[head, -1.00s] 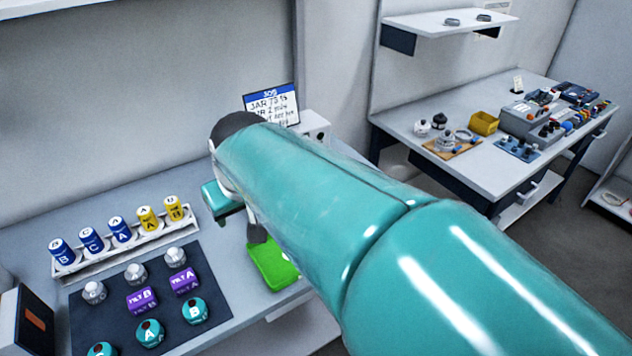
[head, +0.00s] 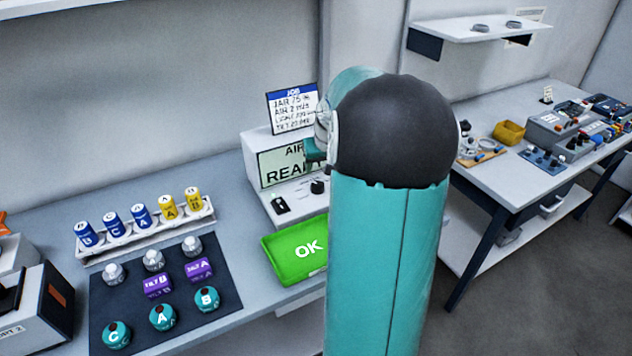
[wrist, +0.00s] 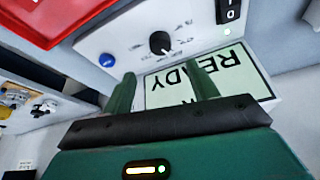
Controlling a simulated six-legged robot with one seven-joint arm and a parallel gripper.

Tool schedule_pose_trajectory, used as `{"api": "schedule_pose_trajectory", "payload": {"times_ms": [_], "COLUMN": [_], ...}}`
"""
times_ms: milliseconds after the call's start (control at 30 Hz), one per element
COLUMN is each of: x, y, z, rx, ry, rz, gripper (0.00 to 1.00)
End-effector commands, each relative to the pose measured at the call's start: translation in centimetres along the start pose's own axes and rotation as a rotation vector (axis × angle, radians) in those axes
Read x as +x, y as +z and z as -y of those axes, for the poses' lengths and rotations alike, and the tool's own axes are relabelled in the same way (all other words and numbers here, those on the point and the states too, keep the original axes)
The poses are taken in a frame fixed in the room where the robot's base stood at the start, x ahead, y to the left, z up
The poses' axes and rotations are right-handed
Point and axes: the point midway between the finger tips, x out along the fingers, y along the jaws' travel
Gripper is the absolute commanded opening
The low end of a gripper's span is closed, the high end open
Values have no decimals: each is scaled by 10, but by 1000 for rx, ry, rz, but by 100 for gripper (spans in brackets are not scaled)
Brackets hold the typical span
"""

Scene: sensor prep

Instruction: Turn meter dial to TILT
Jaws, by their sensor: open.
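The meter (head: 250,160) is a pale box with a lit screen (head: 279,170); "AIR" and part of "READY" show in the head view. Its black dial (head: 317,187) sits on the sloping front panel below the screen. In the wrist view the dial (wrist: 160,43) is a round black knob with a white pointer mark, ringed by small labels too blurred to read. My gripper (wrist: 162,80) is open and empty, its two green fingers over the screen side of the panel, apart from the dial. In the head view my arm hides part of the meter.
A black switch (head: 280,205) sits left of the dial, and a blue button (wrist: 107,60) shows in the wrist view. A job card (head: 292,108) stands on top. Jars (head: 140,216) and a dark mat (head: 122,291) lie left.

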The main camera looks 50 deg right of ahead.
Motion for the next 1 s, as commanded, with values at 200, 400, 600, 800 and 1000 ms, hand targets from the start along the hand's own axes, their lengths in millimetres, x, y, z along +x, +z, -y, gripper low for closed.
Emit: {"api": "schedule_pose_trajectory", "payload": {"times_ms": [200,400,600,800,1000], "x": [45,80,96,98,98], "y": [1,0,0,0,0], "z": [2,3,3,3,3], "rx": [-3,-4,-4,-4,-4], "ry": [-2,-3,-1,-1,-1], "rz": [3,1,-1,-1,-1], "gripper": [59,59,59,59,35]}}
